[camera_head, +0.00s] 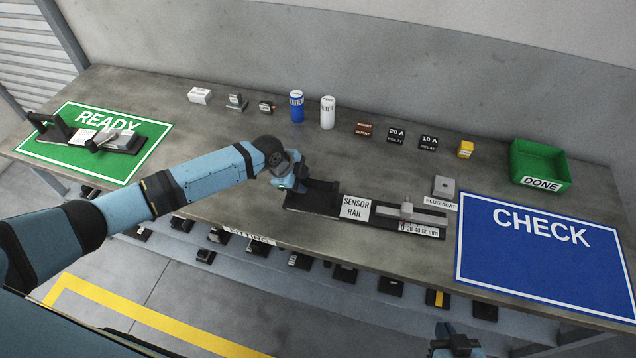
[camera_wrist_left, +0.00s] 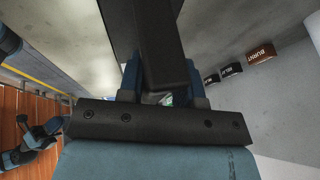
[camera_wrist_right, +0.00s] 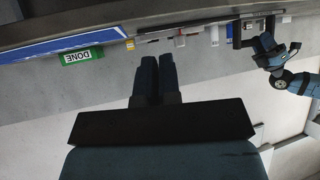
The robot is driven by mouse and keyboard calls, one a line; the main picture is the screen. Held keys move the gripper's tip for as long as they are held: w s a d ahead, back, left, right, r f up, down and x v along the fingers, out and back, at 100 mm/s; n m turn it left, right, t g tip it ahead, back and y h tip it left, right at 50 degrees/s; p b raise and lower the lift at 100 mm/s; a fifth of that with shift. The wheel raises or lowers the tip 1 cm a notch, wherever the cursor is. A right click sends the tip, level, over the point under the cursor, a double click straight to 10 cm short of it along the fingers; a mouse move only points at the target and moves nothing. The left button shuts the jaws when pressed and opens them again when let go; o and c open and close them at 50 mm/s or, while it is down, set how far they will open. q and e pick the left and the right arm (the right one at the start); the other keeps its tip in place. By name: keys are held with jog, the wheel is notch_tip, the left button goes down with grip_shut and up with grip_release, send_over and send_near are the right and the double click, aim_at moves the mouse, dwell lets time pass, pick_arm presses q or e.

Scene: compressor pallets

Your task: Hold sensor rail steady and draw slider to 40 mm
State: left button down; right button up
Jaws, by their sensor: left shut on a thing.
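The black sensor rail (camera_head: 325,213), with a white label reading SENSOR RAIL, lies on the bench in front of me. My left gripper (camera_head: 298,184) is shut on the upright black handle at the rail's left end. In the left wrist view this dark handle (camera_wrist_left: 160,50) stands between the fingers. The grey slider (camera_head: 407,208) sits on the rail's right half, above a scale with 20 and 40 on it. Its exact reading is too small to tell. My right gripper (camera_head: 452,338) is below the bench's front edge, away from the rail. Its fingers (camera_wrist_right: 158,75) look closed together and empty.
The blue CHECK mat (camera_head: 545,270) lies right of the rail, the green READY mat (camera_head: 60,153) with another rail assembly far left. A grey plug seat (camera_head: 444,186) stands behind the slider. A green DONE bin (camera_head: 540,168) and small parts line the back.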

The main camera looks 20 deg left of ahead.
jog(key=o, duration=1)
jog(key=shift+w+f, duration=0.1)
jog(key=shift+o, duration=0.2)
jog(key=n+g+y, duration=0.1)
jog(key=n+g, duration=0.5)
jog(key=n, duration=0.2)
send_near(409, 207)
jog(key=s+d+f, duration=0.1)
jog(key=s+f, duration=0.1)
jog(key=f, duration=0.1)
jog(key=s+d+f, duration=0.1)
jog(key=s+f, duration=0.1)
jog(key=f, duration=0.1)
jog(key=s+d+f, duration=0.1)
jog(key=s+f, duration=0.2)
jog(key=shift+d+f, duration=0.15)
jog(key=shift+d, duration=0.15)
jog(key=w+a+r+n+g, duration=0.3)
jog(key=w+r+n+g, duration=0.2)
jog(key=w+r+n, duration=0.45)
jog(key=shift+m, duration=0.85)
jog(key=x, duration=0.3)
jog(key=w+x, duration=0.1)
jog(key=x, duration=0.6)
jog(key=shift+w+a+r, duration=0.15)
jog(key=shift+w+a, duration=0.1)
jog(key=shift+a, duration=0.15)
